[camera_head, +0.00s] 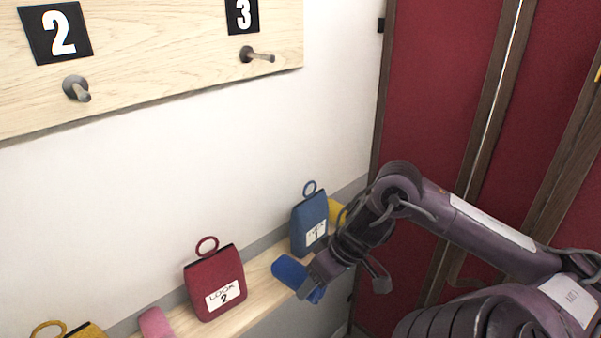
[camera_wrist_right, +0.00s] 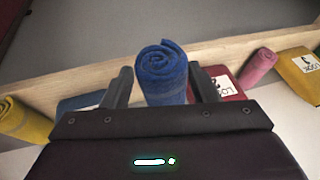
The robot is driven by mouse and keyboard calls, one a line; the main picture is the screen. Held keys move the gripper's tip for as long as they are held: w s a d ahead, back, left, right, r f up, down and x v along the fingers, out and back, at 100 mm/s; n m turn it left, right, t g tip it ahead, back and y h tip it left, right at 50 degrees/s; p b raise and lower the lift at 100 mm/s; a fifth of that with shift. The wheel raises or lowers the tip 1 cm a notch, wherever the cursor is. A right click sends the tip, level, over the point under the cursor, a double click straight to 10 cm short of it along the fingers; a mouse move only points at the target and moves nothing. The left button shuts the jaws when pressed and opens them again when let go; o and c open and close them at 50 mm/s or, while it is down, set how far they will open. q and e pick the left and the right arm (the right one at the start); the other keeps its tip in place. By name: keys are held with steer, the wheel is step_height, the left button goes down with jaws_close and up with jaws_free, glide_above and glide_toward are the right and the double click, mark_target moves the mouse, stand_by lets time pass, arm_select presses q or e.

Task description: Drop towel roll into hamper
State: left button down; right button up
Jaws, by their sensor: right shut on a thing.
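The towel roll is a blue rolled cloth (camera_head: 290,271), held at my right gripper (camera_head: 311,283) over the front edge of the wooden shelf in the head view. In the right wrist view the blue roll (camera_wrist_right: 161,74) stands between the two dark fingers of my right gripper (camera_wrist_right: 162,88), with its spiral end showing. The right gripper is shut on it. The hamper is in neither view. My left gripper is not in view.
The shelf (camera_head: 257,285) carries a blue bag (camera_head: 310,222), a red bag (camera_head: 214,282), a pink roll (camera_head: 155,323) and yellow items. Pegs (camera_head: 76,89) project from the board above. Red panels (camera_head: 430,90) stand at the right. Grey floor (camera_wrist_right: 200,25) shows clear.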

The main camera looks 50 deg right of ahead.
steer(key=s+p, duration=0.2)
steer(key=s, duration=0.5)
steer(key=shift+s+a, duration=0.25)
steer(key=shift+a, duration=0.2)
